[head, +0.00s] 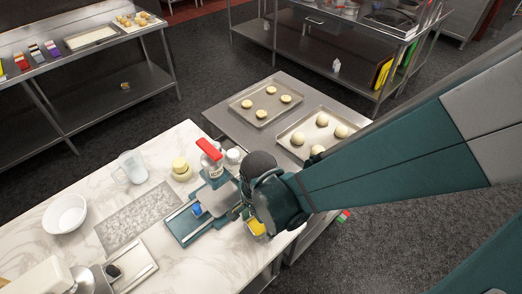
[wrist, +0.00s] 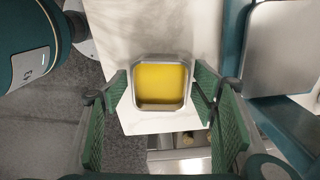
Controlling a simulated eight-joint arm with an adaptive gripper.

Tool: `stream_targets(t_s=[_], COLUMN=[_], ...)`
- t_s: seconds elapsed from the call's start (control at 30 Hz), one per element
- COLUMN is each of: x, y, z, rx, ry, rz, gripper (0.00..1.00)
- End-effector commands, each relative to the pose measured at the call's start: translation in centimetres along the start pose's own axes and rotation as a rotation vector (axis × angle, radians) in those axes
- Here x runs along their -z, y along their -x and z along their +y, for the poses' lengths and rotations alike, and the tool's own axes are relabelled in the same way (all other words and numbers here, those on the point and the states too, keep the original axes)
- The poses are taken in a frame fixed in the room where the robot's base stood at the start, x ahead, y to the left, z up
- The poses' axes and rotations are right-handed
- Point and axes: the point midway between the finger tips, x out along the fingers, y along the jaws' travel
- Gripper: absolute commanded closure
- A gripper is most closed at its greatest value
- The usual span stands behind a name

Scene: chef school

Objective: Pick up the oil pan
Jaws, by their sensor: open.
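The oil pan (wrist: 161,82) is a small square metal pan with yellow oil in it. In the wrist view it sits on the white marble counter near the counter's edge, between my gripper's two green fingers. In the head view only its yellow part (head: 256,227) shows beside my wrist, and the rest is hidden by the arm. My gripper (wrist: 162,115) is open, with one finger to the left and one to the right of the pan. A gap shows on the left side; the right finger is very close, and I cannot tell whether it touches.
A teal-framed device with a metal plate (wrist: 288,48) stands close on the right in the wrist view. A red-topped container (head: 210,157), a glass jug (head: 132,167) and a white bowl (head: 65,214) stand on the counter (head: 180,140). Trays of dough (head: 266,103) lie beyond.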

Motion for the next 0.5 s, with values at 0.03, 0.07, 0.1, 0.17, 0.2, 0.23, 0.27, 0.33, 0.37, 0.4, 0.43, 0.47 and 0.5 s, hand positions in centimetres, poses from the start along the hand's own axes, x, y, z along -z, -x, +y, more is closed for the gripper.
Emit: stream_targets(t_s=[0.03,0.07,0.1,0.17,0.2,0.23,0.27,0.33,0.37,0.4,0.43,0.47,0.5], x=[0.00,0.00,0.00,0.00,0.00,0.00,0.00,0.00,0.00,0.00,0.00,0.00,0.00], y=[0.00,0.00,0.01,0.01,0.01,0.01,0.01,0.01,0.01,0.01,0.01,0.01,0.01], z=[0.00,0.00,0.00,-0.01,-0.01,0.00,-0.01,-0.01,-0.01,-0.01,-0.01,-0.01,-0.01], rx=[0.000,0.000,0.000,0.000,0.000,0.000,0.000,0.000,0.000,0.000,0.000,0.000,0.000], ry=[0.000,0.000,0.000,0.000,0.000,0.000,0.000,0.000,0.000,0.000,0.000,0.000,0.000], rz=[0.000,0.000,0.000,0.000,0.000,0.000,0.000,0.000,0.000,0.000,0.000,0.000,0.000], gripper=[0.42,0.42,0.42,0.42,0.42,0.46,0.50,0.59,0.63,0.68,0.72,0.76,0.77])
